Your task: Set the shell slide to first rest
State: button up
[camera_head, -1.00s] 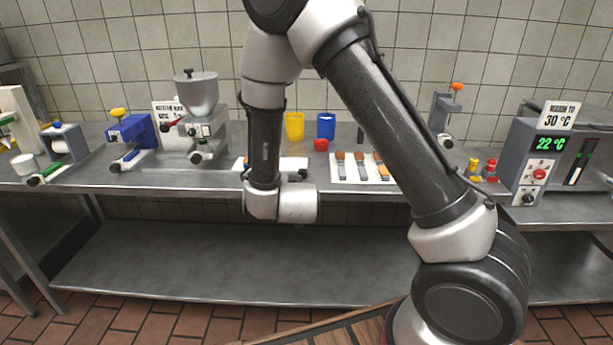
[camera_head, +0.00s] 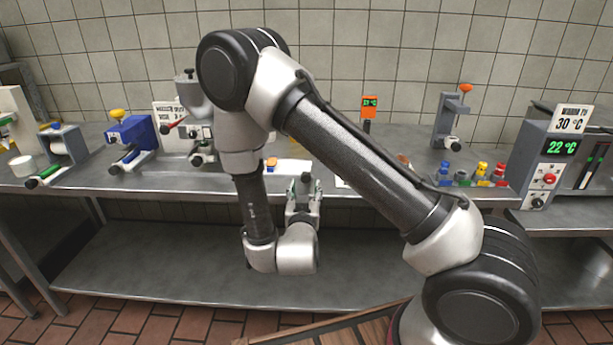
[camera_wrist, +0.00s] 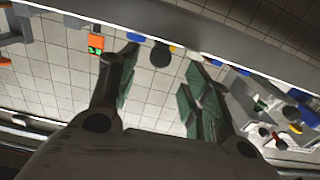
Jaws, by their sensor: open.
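My gripper (camera_head: 304,184) points toward the bench's front edge, with its fingers spread. In the wrist view, the open gripper (camera_wrist: 160,58) shows two green-padded fingers with a dark round knob (camera_wrist: 161,54) seen between them. In the head view, a dark knob (camera_head: 306,178) also shows between the fingers, in front of a white plate (camera_head: 293,166). Contact cannot be told. Which part is the shell slide is not certain; the knob may belong to it. My arm hides much of the area around it.
A hopper machine (camera_head: 187,92) and a blue machine (camera_head: 132,132) stand left. An orange display (camera_head: 369,105) stands behind my arm. Blue, yellow and red pieces (camera_head: 481,171) and a heater box (camera_head: 548,155) reading 22 °C stand right. The lower shelf (camera_head: 180,260) is clear.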

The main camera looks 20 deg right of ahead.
aim_at(305, 179)
jog(key=x, duration=0.7)
jog(key=shift+w, duration=0.2)
grip_shut()
